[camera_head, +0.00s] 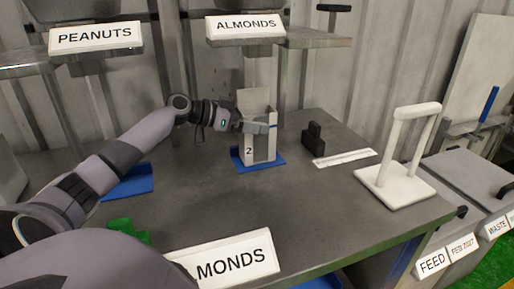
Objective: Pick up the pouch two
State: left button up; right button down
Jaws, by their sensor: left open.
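The pouch two (257,147) is a pale, upright, open-topped pouch marked "2". It stands on a blue mat (272,164) on the grey table, below the ALMONDS sign. My left gripper (262,127) reaches in from the left and is open at the upper part of the pouch. Its fingers lie across the pouch's front side. I cannot tell whether they touch it. My right gripper is not in view.
A black block (314,139) and a white strip (345,158) lie right of the pouch. A white stand (398,185) is at the table's right. Another blue mat (133,183) lies left. A white sign (228,258) stands at the front edge. The table's middle is clear.

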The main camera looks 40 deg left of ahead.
pick_arm(q)
jog(key=c, duration=1.7)
jog(key=shift+r, duration=0.1)
grip_shut()
jog(key=shift+r, duration=0.15)
